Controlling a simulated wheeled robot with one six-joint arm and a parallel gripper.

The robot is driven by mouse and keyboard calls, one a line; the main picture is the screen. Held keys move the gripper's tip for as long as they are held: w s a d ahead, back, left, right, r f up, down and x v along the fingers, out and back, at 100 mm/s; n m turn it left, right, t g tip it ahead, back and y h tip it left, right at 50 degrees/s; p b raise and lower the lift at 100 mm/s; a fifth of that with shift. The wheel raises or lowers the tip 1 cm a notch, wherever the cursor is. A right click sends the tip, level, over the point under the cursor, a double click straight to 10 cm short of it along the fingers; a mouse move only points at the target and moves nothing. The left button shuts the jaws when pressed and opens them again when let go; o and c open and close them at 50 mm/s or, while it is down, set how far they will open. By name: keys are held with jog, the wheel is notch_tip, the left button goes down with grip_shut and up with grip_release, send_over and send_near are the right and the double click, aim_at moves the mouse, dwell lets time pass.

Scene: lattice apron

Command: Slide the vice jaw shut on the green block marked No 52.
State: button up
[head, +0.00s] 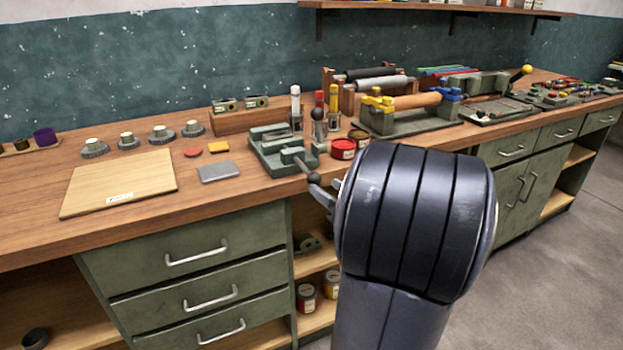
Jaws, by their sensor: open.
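A grey-green vice (262,150) stands on the wooden bench near its front edge, left of my arm. A small greenish block (292,155) shows between its parts; I can read no number on it, and the gap to the jaw is too small to judge. A dark ball knob (314,178) on a rod sticks out from the vice toward the front edge. My gripper (337,186) is mostly hidden behind my own dark arm; only a small pale grey part shows just right of the knob. I cannot tell whether it touches the knob. It holds nothing that I can see.
Left of the vice lie a grey plate (220,172), a yellow piece (218,147), a red disc (193,152) and a wooden board (120,184). Drawers with handles (197,252) are below.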

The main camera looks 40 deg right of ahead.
aim_at(319, 182)
jog(key=w, duration=0.6)
jog(key=shift+d+p, duration=0.15)
jog(key=shift+p, duration=0.15)
grip_shut()
